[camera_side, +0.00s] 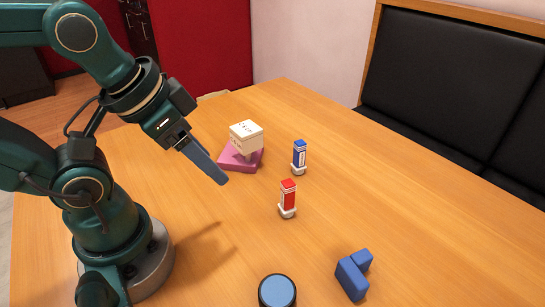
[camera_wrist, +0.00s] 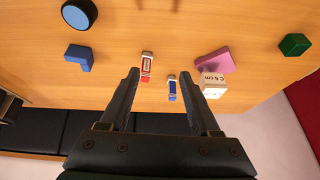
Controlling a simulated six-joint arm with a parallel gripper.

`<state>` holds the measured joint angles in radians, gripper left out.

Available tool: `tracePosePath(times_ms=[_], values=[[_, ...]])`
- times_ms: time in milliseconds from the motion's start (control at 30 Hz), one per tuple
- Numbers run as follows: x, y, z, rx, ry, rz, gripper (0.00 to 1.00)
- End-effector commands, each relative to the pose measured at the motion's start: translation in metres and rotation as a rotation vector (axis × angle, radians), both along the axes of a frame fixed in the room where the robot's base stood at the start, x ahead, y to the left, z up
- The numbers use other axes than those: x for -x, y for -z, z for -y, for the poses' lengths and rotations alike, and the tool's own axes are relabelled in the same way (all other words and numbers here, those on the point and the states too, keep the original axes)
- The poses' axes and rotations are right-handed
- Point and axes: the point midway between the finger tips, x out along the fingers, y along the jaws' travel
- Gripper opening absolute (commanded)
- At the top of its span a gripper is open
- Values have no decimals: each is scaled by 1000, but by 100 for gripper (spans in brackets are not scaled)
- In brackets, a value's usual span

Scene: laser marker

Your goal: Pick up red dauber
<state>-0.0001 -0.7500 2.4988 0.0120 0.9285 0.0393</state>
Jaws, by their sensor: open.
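The red dauber (camera_side: 288,197) stands upright on the wooden table, with a white base and a red top. In the wrist view the red dauber (camera_wrist: 146,66) shows just beyond and beside the left fingertip. A blue dauber (camera_side: 299,157) stands upright behind it in the side view. In the wrist view the blue dauber (camera_wrist: 172,90) shows between the two fingers, nearer the right one. My gripper (camera_side: 222,180) is above the table, to the left of the red dauber in the side view. In the wrist view my gripper (camera_wrist: 162,80) has its fingers spread, holding nothing.
A blue L-shaped block (camera_side: 352,277) and a round blue-topped object (camera_side: 277,291) lie near the front. A green block (camera_wrist: 294,44) shows in the wrist view. The table right of the daubers is clear.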

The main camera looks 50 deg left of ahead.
Motion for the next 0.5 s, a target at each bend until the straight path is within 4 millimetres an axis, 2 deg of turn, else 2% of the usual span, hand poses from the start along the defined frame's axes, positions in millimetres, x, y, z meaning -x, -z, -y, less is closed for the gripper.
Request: tracePosePath(times_ms=[267,500], values=[[-1,-16,-39,-310,233,-186,63],[-25,-24,-63,-578,477,-435,63]])
